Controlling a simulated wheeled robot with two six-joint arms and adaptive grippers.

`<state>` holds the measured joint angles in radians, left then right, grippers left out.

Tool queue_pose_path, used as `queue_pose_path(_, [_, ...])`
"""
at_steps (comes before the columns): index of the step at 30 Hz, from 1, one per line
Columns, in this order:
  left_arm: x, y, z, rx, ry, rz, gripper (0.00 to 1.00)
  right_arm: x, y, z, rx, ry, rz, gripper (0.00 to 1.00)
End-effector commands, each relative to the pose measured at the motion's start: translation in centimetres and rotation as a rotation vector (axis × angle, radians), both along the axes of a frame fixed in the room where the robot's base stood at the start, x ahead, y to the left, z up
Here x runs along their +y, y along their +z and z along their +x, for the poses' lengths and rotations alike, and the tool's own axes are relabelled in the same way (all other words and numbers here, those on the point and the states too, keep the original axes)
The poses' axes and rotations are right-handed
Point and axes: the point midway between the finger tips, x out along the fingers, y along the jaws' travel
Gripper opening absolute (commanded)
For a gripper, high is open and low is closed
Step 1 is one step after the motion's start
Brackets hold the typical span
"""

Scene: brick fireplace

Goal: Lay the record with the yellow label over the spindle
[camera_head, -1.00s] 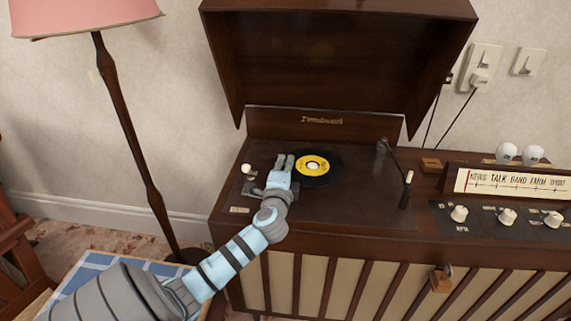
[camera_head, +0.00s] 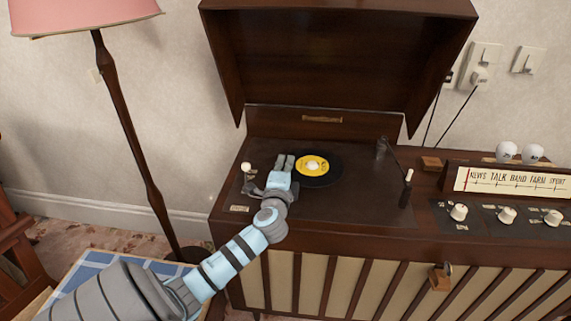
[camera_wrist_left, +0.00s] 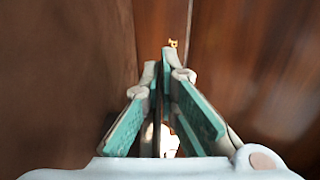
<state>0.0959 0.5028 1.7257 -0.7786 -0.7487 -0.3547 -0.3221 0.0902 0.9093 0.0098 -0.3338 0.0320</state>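The record (camera_head: 326,176) is a black disc with a yellow label (camera_head: 302,164) and a pale centre. It shows at the middle of the player's deck in the head view, looking flat. My left gripper (camera_head: 285,161) is at the record's left side, its two fingers close together, pointing to the back. I cannot tell whether they touch or pinch the rim. In the left wrist view the fingers (camera_wrist_left: 166,75) run close together at the tips, with a small pale patch between them lower down. The spindle cannot be made out. My right gripper is not in view.
The player's raised lid (camera_head: 335,55) stands behind the deck (camera_head: 350,200). The tone arm (camera_head: 405,188) is right of the record. A white knob (camera_head: 246,167) is on the left. A radio panel with knobs (camera_head: 458,212) is at right, a lamp (camera_head: 125,120) at left.

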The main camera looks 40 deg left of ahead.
Motion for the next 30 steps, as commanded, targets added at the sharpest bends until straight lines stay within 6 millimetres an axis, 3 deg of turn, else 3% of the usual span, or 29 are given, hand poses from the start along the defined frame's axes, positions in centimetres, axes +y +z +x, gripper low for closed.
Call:
queue_pose_path(2, [0.0, 0.0, 0.0, 0.000, 0.000, 0.000, 0.03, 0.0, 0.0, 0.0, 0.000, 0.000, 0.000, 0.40])
queue_pose_path(7, [0.0, 0.0, 0.0, 0.000, 0.000, 0.000, 0.28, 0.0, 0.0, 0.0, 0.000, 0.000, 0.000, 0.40])
queue_pose_path(17, [-0.2, -0.1, -0.3, 0.001, 0.000, -0.001, 0.28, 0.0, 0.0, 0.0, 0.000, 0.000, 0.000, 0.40])
queue_pose_path(20, [-1.2, -0.1, -1.5, 0.002, -0.002, -0.001, 0.28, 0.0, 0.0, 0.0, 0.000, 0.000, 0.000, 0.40])
queue_pose_path(30, [-6.3, 0.0, -8.5, 0.001, -0.002, -0.003, 0.28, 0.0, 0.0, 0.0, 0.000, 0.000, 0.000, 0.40])
